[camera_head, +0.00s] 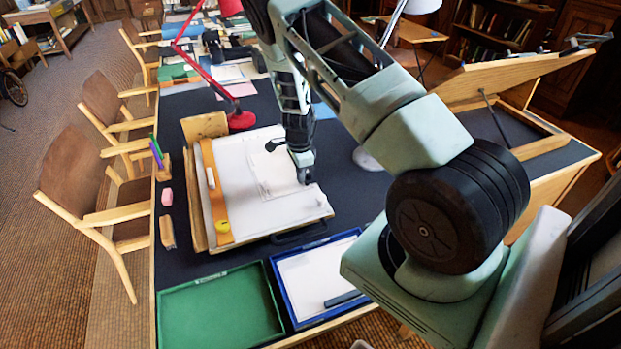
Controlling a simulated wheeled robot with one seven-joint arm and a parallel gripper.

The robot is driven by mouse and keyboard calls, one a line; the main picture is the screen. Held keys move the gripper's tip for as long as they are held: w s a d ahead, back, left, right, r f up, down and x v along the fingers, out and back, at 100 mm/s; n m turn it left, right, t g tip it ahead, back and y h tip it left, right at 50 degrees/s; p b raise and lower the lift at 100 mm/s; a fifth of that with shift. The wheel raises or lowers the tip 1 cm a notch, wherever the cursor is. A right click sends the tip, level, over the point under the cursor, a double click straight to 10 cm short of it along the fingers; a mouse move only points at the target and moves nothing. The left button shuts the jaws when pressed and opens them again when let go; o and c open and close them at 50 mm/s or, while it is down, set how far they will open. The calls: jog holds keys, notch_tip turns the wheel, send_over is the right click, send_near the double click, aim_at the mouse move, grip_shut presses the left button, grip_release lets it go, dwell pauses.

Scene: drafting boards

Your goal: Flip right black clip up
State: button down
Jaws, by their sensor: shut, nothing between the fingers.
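A tilted drafting board (318,222) with white paper (245,190) on it lies on the dark table top. My gripper (304,179) points down over the right part of the paper, shut and empty. Its tip is at or just above the board's right side; I cannot tell if it touches. A small black piece with a rounded end (270,146), perhaps a clip, shows just left of my gripper near the board's top edge. No other clip can be made out; my arm and gripper cover the board's upper right.
A wooden straightedge (215,195) with a yellow knob (222,226) runs along the board's left. Green (225,306) and blue (290,316) trays stand in front. A red lamp (240,120) stands behind; a second raised board (505,75) is at right.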

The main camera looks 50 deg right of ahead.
jog(key=shift+d+f, duration=0.15)
jog(key=shift+d, duration=0.05)
dwell(0.5)
